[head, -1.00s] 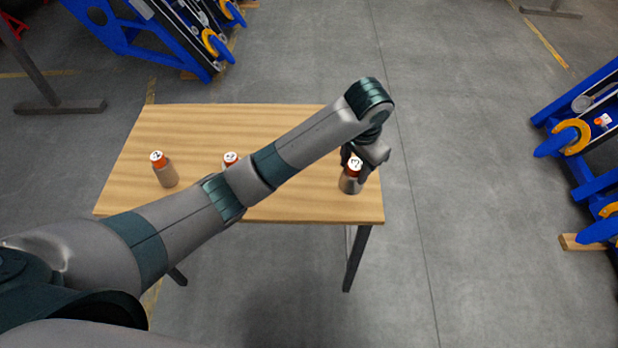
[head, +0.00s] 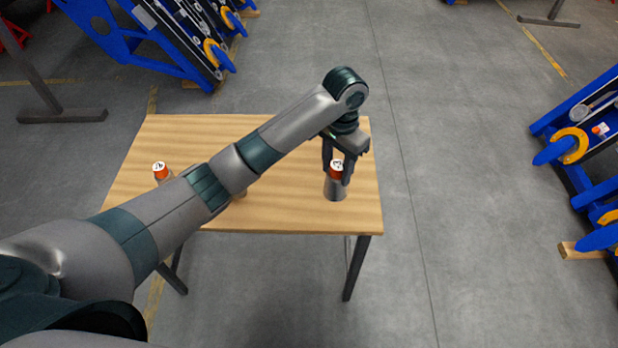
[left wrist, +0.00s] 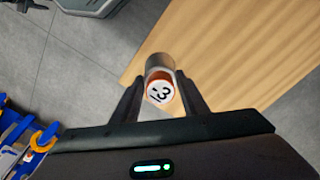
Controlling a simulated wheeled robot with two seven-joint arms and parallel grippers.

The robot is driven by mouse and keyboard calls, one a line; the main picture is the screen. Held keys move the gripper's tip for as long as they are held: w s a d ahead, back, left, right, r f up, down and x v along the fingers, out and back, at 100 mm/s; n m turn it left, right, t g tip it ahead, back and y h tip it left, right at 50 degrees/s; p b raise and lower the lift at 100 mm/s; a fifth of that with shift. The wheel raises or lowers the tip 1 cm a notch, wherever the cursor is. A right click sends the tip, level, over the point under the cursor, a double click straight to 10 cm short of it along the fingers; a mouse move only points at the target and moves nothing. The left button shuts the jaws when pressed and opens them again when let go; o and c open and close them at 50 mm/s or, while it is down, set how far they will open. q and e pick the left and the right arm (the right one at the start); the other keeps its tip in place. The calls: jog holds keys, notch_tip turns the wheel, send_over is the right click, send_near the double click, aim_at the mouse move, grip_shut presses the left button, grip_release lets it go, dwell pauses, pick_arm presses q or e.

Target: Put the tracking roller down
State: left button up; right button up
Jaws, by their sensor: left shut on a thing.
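The tracking roller (head: 335,188) is a grey cylinder with an orange top and a white label. My left gripper (head: 338,172) points down and is shut on its upper part, over the right part of the wooden table (head: 290,212). The roller looks upright; I cannot tell whether its base touches the tabletop. In the left wrist view the roller (left wrist: 160,75) sits between the two fingers (left wrist: 163,95), its label reading 3, with the table (left wrist: 240,50) to the right. My right gripper is out of view.
Another orange-topped roller (head: 161,173) stands at the table's left, partly behind my arm. My forearm covers the table's middle. Bare tabletop lies around the held roller. Blue chassis frames stand at the back left (head: 150,45) and right (head: 590,150).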

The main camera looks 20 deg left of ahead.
pick_arm(q)
jog(key=w+a+f+p, duration=0.2)
jog(key=w+a+f, duration=0.2)
jog(key=a+f, duration=0.2)
jog(key=a, duration=0.2)
jog(key=shift+w+a, duration=0.35)
jog(key=shift+w, duration=0.05)
jog(key=shift+p, duration=0.3)
jog(key=shift+f+p, duration=0.75)
jog(key=shift+f, duration=1.2)
jog(key=o, duration=1.3)
jog(key=shift+f, duration=0.1)
jog(key=shift+c, duration=0.2)
